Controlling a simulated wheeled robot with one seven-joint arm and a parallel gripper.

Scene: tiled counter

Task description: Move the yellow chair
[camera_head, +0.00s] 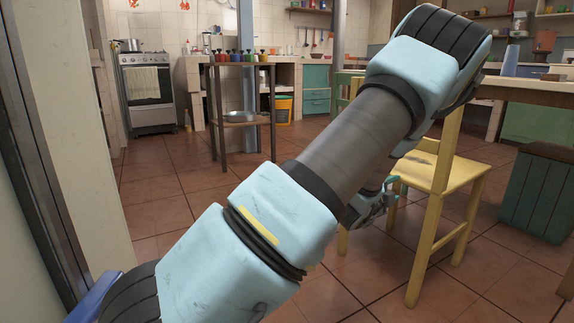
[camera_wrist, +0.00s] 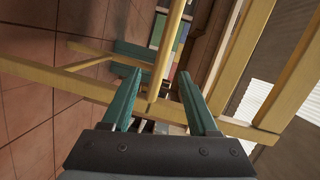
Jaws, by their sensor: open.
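The yellow chair (camera_head: 452,177) stands upright on the tiled floor, right of centre in the head view. My arm covers part of its back and left side. My gripper (camera_head: 391,193) is low at the chair's left side, partly hidden by my forearm. In the wrist view my gripper (camera_wrist: 160,84) has its two teal fingers spread apart and empty. Yellow bars of the chair (camera_wrist: 55,78) cross in front of the fingers, one running down the gap between them. I cannot tell whether that bar is between the fingertips or beyond them.
A green slatted bin (camera_head: 540,195) stands right of the chair, near a wooden-topped table (camera_head: 530,90). A dark stand (camera_head: 240,120) with several bottles is behind, and a stove (camera_head: 147,95) farther back. A pale wall edge (camera_head: 75,130) is close at left. Open floor lies between.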

